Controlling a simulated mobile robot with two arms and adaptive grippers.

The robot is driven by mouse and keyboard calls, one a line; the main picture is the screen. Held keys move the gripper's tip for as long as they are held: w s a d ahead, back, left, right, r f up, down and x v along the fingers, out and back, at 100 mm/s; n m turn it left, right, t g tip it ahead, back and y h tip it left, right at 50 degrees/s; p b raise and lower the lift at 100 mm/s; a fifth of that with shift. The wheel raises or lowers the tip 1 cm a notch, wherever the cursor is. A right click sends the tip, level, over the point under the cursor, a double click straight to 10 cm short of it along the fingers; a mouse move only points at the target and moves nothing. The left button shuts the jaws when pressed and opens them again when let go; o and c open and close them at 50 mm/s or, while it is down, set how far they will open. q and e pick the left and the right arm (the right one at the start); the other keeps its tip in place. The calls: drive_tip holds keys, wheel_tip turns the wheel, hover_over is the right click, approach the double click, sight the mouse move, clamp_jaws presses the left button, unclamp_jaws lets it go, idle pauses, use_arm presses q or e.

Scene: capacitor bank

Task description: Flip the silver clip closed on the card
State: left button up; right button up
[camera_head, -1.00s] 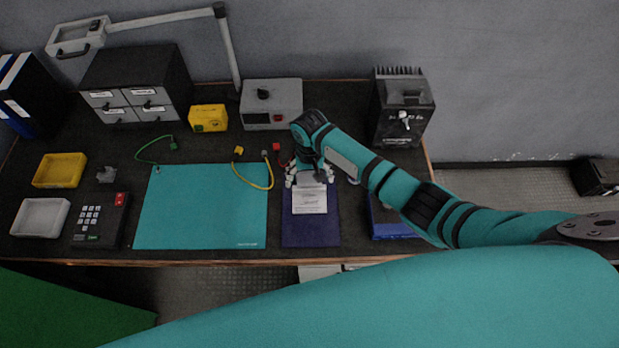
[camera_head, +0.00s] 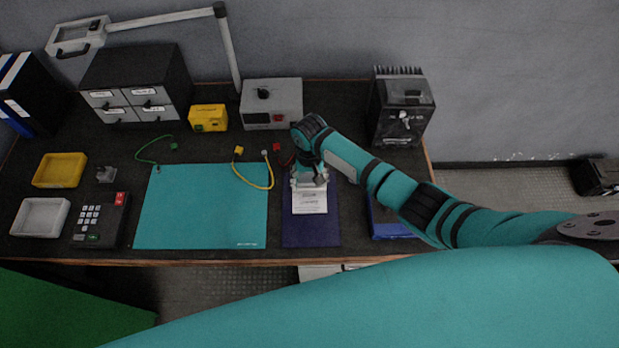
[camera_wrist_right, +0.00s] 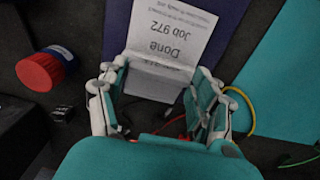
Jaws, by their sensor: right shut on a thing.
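The white printed card (camera_head: 310,203) lies on the dark blue mat. Its print, "Done Job 972", shows in the right wrist view (camera_wrist_right: 172,30). My right gripper (camera_head: 309,181) is low over the card's far end. In the right wrist view the fingers (camera_wrist_right: 160,76) stand on both sides of a pale grey strip at that end, the silver clip (camera_wrist_right: 154,83), and are shut on it. The fingers and palm hide part of the clip, so its angle is hard to tell. My left gripper is not in view.
The dark blue mat (camera_head: 311,234) lies beside a teal mat (camera_head: 200,210). A yellow cable (camera_head: 262,186) runs near the gripper. A grey box (camera_head: 271,103) stands behind, and a dark finned box (camera_head: 402,107) at right. A red-topped round object (camera_wrist_right: 41,71) is close by.

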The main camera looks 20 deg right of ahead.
drive_tip(key=shift+s+a+r+t+p, duration=0.1)
drive_tip(key=shift+s+t+p, duration=0.4)
drive_tip(key=shift+p, duration=0.6)
drive_tip(key=shift+f+t+h+p, duration=0.3)
drive_tip(key=shift+t+p, duration=0.1)
drive_tip(key=shift+t, duration=0.1)
drive_tip(key=shift+f+t, duration=0.45)
drive_tip(key=shift+t, duration=0.25)
drive_tip(key=o, duration=1.2)
drive_tip(key=v, duration=1.2)
drive_tip(key=shift+a, duration=0.2)
drive_tip(key=shift+f, duration=0.1)
